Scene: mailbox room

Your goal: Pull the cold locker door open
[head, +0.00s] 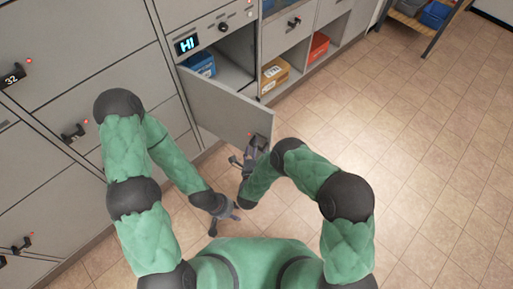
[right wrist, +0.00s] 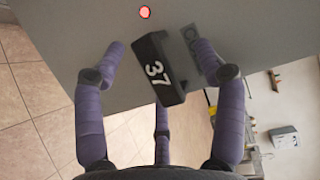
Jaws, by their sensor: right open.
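The locker door (head: 222,103) stands swung out from its compartment in the head view. In the right wrist view, the door's face (right wrist: 75,35) carries a black handle marked 37 (right wrist: 158,70), a red light and a label whose text is partly hidden by a finger. My right gripper (head: 249,153) is at the door's free end. In the right wrist view, its open fingers (right wrist: 160,55) are on either side of the handle; I cannot tell if they touch it. My left gripper (head: 224,220) is lower, apart from the door, with its fingers spread and nothing visible between them.
The compartment behind the door holds a blue box (head: 201,64). A display reading HI (head: 187,44) is above it. Neighbouring open compartments hold a cardboard box (head: 275,73) and a red box (head: 319,46). Closed lockers fill the left. The tiled floor (head: 425,150) on the right is clear.

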